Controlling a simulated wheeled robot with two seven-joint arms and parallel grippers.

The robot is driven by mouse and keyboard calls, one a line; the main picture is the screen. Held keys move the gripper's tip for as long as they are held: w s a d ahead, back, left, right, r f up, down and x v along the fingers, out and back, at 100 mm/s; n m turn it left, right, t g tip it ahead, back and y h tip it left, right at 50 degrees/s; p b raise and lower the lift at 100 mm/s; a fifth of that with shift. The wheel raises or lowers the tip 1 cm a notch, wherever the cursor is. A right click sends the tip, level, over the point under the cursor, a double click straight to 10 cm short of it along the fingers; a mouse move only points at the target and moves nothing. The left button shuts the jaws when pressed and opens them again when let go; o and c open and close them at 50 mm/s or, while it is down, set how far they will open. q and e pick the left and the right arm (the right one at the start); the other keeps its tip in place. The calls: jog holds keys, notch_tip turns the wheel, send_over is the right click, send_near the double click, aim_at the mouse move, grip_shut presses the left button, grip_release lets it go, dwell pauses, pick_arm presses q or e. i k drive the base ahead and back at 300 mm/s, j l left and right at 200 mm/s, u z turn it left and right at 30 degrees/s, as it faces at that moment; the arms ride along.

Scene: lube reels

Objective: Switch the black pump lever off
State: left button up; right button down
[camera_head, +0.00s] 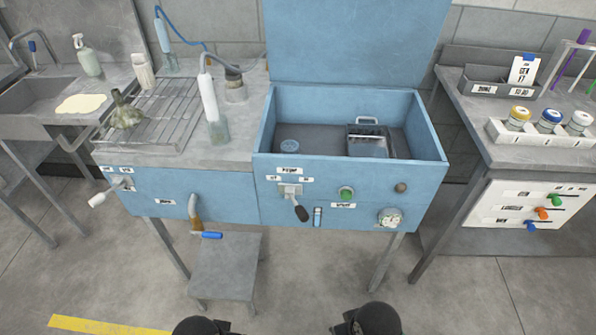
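The black pump lever (301,213) is on the front panel of the blue basin unit (350,184). It hangs from a metal pivot block (290,190) under a label plate (290,171) and slants down and to the right. Two small labels sit left and right above the pivot; their print is too small to read surely. Nothing touches the lever. Two dark rounded parts of my arms show at the bottom edge, well below the lever. No gripper fingers of mine are in view.
A green button (346,194), a dark knob (400,188) and a gauge (390,217) sit right of the lever. A grey stool (226,284) stands below.

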aim_at(300, 211)
jog(key=i+l+u, duration=0.25)
jog(key=l, duration=0.15)
jog(key=l+u, duration=0.25)
jog(key=l, duration=0.2)
jog(key=l+u, duration=0.2)
jog(key=l, duration=0.25)
